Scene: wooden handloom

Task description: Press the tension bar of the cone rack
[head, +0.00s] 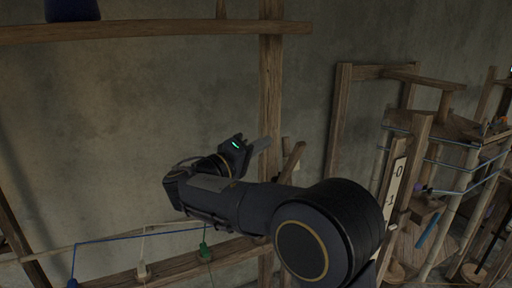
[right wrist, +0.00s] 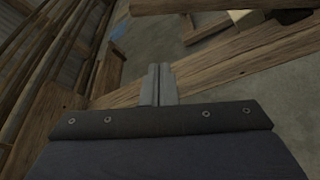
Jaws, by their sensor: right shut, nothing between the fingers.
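The cone rack shows in the head view as a wooden post (head: 271,80) with an upper rail (head: 150,29) and a lower rail (head: 235,251). A short slanted wooden piece (head: 292,160) stands beside the post; I cannot tell whether it is the tension bar. My right gripper (head: 262,145) is shut and empty in front of the post, its fingers pointing right. In the right wrist view, the closed fingers (right wrist: 158,72) lie over a diagonal wooden beam (right wrist: 225,62); contact cannot be told. My right arm hides part of the rack. My left gripper is not in view.
A dark blue cone (head: 72,10) sits on the upper rail. A green cone (head: 205,253) and a pale cone (head: 142,270) stand low, with a blue thread above. A board marked 0 and 1 (head: 397,185) and wooden frames (head: 342,115) stand at right.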

